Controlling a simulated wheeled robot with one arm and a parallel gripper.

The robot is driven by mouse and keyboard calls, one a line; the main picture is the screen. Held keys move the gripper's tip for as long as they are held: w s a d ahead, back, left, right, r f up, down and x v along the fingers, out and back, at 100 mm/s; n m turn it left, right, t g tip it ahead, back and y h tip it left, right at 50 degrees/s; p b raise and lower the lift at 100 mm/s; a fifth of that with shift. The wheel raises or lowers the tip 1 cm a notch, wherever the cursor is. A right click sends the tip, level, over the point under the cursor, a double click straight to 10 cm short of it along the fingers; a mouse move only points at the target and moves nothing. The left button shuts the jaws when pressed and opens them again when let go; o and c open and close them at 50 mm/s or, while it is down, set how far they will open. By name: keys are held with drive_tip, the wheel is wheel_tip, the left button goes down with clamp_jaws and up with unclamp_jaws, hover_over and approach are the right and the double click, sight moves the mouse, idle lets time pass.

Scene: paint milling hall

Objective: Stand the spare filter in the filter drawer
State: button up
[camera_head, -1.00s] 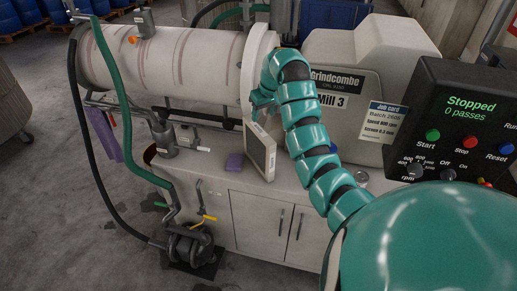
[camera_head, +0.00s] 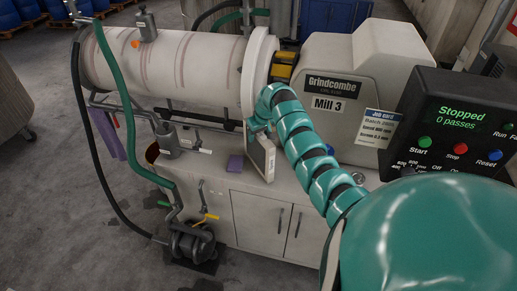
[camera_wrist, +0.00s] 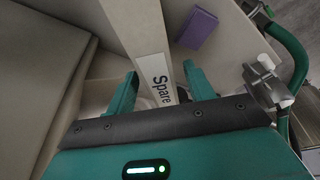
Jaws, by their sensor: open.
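The spare filter is a flat, pale block (camera_head: 264,160), seen partly below my gripper (camera_head: 258,126) in the head view. It stands roughly upright at the bench, near its front side. In the wrist view the filter (camera_wrist: 143,35) shows a narrow side with a label reading "Spare". My gripper (camera_wrist: 160,88) is open, its two green fingers on either side of the filter's near end, with gaps visible. The filter's lower end is hidden. I cannot make out the filter drawer clearly, nor whether the filter stands in it.
The mill's striped cylinder (camera_head: 170,62) is above and behind. Left are a valve (camera_head: 168,140), hoses and a pump (camera_head: 192,242). The control box (camera_head: 455,130) stands right, reading Stopped.

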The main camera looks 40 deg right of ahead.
sight(258, 150)
drive_tip(key=shift+p+x, duration=0.75)
drive_tip(key=shift+x, duration=1.05)
clamp_jaws()
